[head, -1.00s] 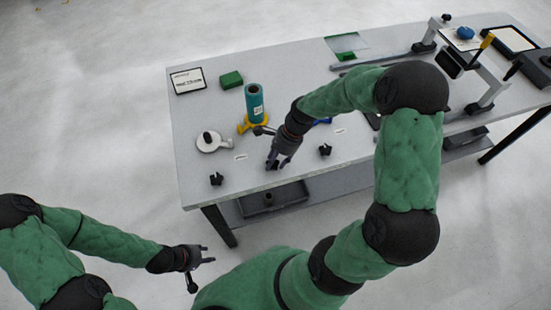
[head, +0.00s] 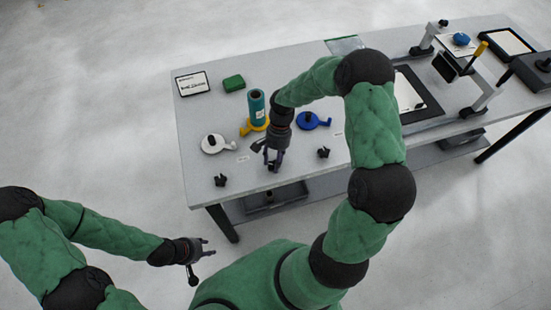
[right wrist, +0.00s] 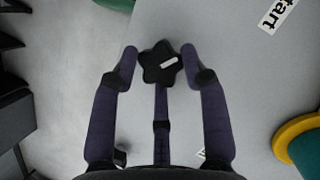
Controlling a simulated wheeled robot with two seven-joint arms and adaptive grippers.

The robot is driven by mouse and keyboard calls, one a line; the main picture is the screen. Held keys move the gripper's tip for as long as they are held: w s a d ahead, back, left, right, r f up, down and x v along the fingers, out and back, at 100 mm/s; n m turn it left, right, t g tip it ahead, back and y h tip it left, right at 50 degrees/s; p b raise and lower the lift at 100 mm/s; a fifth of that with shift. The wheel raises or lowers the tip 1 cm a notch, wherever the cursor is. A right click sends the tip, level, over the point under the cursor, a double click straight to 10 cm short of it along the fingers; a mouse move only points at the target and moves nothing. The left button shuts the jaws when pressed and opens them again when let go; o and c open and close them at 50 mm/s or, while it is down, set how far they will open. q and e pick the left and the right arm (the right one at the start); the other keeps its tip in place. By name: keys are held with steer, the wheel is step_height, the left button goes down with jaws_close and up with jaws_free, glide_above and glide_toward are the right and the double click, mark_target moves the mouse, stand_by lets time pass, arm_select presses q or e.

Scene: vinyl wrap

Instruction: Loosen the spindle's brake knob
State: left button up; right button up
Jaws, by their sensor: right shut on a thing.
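The black star-shaped brake knob (right wrist: 158,62) is between the fingertips of my right gripper (right wrist: 160,58) in the right wrist view, with a white mark on its top. My right gripper (head: 272,163) points down at the table's front edge in the head view and is shut on this knob, which it mostly hides there. Just behind it stands a spindle with a teal roll (head: 256,104) on a yellow base (head: 250,128). The roll also shows at the right of the wrist view (right wrist: 306,150). My left gripper (head: 203,248) is open and empty, off the table's front.
Two more black knobs stand at the front edge, one left (head: 220,180) and one right (head: 323,152). A white spindle (head: 212,144) and a blue spindle (head: 309,121) flank the yellow one.

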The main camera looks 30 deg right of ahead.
steer(key=n, duration=0.2)
steer(key=n+h, duration=0.1)
steer(key=n, duration=0.1)
steer(key=n+g+h+p, duration=0.1)
steer(key=n, duration=0.1)
steer(key=shift+w+a+r+n, duration=0.1)
steer(key=shift+w+a+n, duration=0.15)
steer(key=shift+a+n, duration=0.1)
steer(key=n+h, duration=0.1)
steer(key=n, duration=0.2)
steer(key=n+h, duration=0.1)
steer(key=n, duration=0.2)
steer(key=shift+s+a+h, duration=0.1)
steer(key=shift+a+h, duration=0.05)
steer(key=shift+h, duration=0.15)
steer(key=shift+n, duration=0.25)
steer(key=o, duration=1.1)
steer(key=v, duration=1.2)
steer(key=shift+a, duration=0.1)
